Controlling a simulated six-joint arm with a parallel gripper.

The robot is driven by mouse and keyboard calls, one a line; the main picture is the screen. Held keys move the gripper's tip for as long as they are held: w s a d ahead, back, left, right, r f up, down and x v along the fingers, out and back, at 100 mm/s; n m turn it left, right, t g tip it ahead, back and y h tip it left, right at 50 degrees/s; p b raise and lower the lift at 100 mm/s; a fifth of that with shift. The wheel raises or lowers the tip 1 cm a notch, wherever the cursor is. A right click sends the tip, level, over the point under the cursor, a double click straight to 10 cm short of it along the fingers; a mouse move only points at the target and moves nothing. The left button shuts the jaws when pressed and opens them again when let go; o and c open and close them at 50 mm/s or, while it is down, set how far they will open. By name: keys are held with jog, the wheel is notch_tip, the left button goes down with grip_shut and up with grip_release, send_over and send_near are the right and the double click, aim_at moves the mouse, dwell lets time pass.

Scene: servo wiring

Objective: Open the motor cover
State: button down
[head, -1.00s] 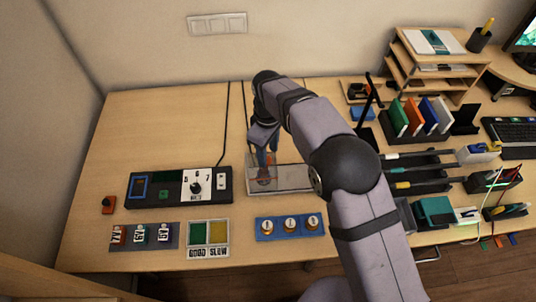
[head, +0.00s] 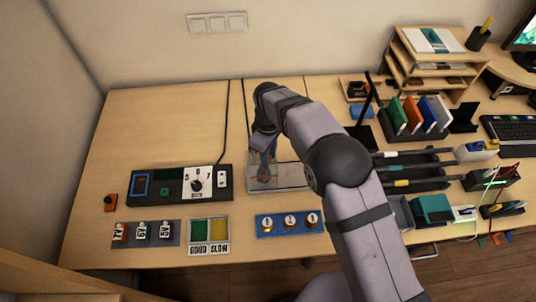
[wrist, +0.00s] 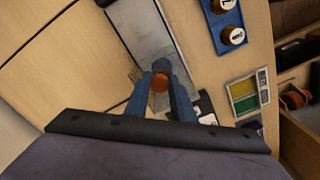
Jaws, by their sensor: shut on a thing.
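The motor cover (head: 290,177) is a clear, box-like panel with pale edges, near the middle of the desk in the head view. In the wrist view a grey panel surface (wrist: 150,35) stretches away beyond the fingers. My gripper (head: 264,178) reaches down at the left part of the cover. In the wrist view my gripper (wrist: 161,85) has its blue fingers shut on a round orange-red knob (wrist: 160,82). The fingers hide the knob's sides. The motor itself cannot be made out, and I cannot tell how far the cover is tilted.
A dark control box (head: 150,187) with a white dial stands left of the cover. A blue holder (head: 288,224) with several round pieces and the GOOD/SLOW tray (head: 209,234) lie in front. Black rails (head: 410,167) lie to the right. Bare desk lies behind left.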

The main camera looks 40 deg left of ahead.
jog(key=w+d+b, duration=0.1)
jog(key=w+d, duration=0.7)
jog(key=c, duration=1.5)
grip_release()
jog(key=shift+r, duration=0.2)
jog(key=shift+r+b, duration=1.15)
jog(key=shift+r, duration=2.4)
jog(key=shift+w+d, duration=0.1)
